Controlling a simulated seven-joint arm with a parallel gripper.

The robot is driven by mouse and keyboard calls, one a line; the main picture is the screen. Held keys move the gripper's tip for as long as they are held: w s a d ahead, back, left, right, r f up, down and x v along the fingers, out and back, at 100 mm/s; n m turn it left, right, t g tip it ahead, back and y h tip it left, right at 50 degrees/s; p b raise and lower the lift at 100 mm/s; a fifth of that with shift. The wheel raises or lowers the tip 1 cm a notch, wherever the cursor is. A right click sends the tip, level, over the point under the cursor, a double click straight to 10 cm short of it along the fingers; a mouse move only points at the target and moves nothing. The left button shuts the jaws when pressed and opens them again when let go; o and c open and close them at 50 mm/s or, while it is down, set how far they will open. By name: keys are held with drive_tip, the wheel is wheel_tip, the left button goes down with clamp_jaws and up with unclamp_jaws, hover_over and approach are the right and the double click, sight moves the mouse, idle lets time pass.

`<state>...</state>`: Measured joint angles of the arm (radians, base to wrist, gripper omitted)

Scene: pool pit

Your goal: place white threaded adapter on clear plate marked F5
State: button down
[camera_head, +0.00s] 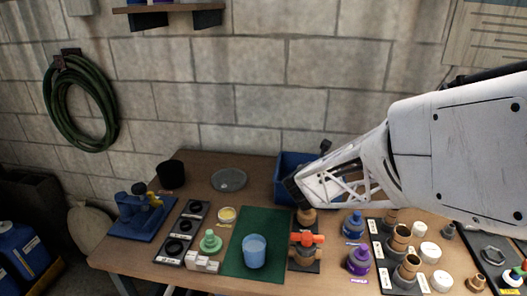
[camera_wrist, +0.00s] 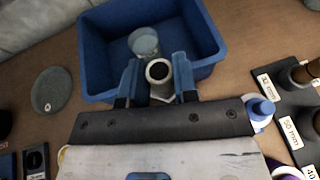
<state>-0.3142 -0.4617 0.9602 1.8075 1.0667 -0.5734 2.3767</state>
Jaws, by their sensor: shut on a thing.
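My gripper (camera_wrist: 157,75) is shut on a short white tubular piece with a dark round opening, which looks like the white threaded adapter (camera_wrist: 150,70). Its threads cannot be made out. In the head view my gripper (camera_head: 291,190) is at the near side of the blue bin, and the held piece is hidden there. A round, greyish see-through plate (camera_head: 229,180) lies flat on the table left of the bin, apart from my gripper. It also shows at left in the wrist view (camera_wrist: 52,89). It bears a small pale mark, too small to read.
The blue bin (camera_wrist: 95,50) holds a pale clear round thing (camera_wrist: 143,42). A black cup (camera_head: 171,174) stands left of the plate. A green mat (camera_head: 237,265) with a blue cup (camera_head: 254,252) lies in front. Bare table surrounds the plate. Boards with fittings fill the right.

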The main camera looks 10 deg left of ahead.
drive_tip(key=w+a+f+n+y, duration=0.1)
drive_tip(key=a+f+n+y, duration=0.2)
drive_tip(key=a, duration=2.3)
wheel_tip(320, 180, down, 5)
drive_tip(key=shift+r, duration=0.1)
drive_tip(key=shift+w, duration=0.1)
hover_over(229, 179)
drive_tip(key=shift+a+f, duration=0.1)
drive_tip(key=shift+f, duration=0.7)
drive_tip(key=shift+f, duration=1.75)
